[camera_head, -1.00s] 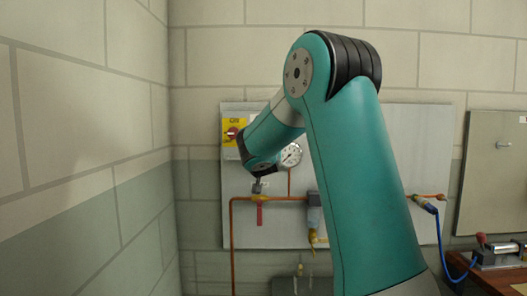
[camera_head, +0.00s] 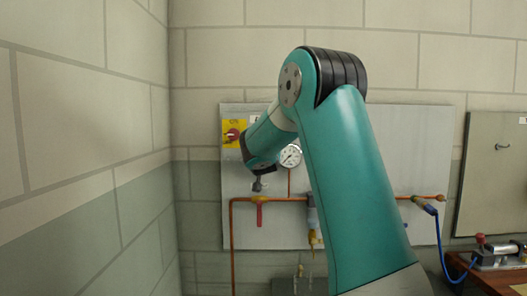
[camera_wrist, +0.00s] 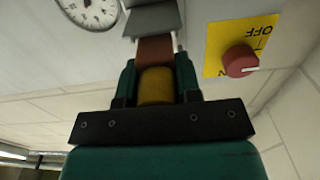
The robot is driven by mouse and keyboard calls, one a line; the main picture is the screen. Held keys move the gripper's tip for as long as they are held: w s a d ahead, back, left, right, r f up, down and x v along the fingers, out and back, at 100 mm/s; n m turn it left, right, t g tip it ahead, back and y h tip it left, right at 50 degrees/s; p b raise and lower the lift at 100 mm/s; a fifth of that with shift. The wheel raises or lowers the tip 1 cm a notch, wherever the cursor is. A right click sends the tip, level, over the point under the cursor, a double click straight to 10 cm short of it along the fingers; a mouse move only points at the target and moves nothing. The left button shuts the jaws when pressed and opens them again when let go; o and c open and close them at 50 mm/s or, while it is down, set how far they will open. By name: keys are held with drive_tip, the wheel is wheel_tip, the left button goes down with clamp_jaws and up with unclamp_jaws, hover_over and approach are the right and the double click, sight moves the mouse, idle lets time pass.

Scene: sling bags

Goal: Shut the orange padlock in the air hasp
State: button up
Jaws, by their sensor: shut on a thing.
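My gripper (camera_wrist: 156,48) fills the middle of the wrist view, with its fingers shut on an orange-brown block (camera_wrist: 155,51). The block looks like the orange padlock's body in shadow; its shackle cannot be made out. A dull yellow cylinder (camera_wrist: 155,87) sits between the fingers, nearer the palm. A grey block (camera_wrist: 155,20) lies just beyond the fingertips; whether it is the air hasp I cannot tell. In the head view my gripper (camera_head: 258,186) is small, in front of the panel, just above the valve with the red lever (camera_head: 260,215).
A grey wall panel (camera_head: 405,150) carries a pressure gauge (camera_head: 290,156), copper pipe (camera_head: 232,250) and a yellow plate with a red OFF switch (camera_head: 234,133). My arm hides the panel's middle. A blue hose (camera_head: 440,250) hangs at right beside a wooden bench (camera_head: 500,285). A block wall stands close at left.

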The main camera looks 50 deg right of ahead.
drive_tip(key=shift+x, duration=0.9)
drive_tip(key=shift+r, duration=0.1)
drive_tip(key=shift+d+r+p, duration=0.15)
drive_tip(key=shift+r+p, duration=0.15)
drive_tip(key=shift+f+b, duration=0.15)
drive_tip(key=shift+b, duration=0.35)
drive_tip(key=o, duration=0.8)
drive_tip(key=shift+c, duration=0.7)
drive_tip(key=shift+f, duration=0.15)
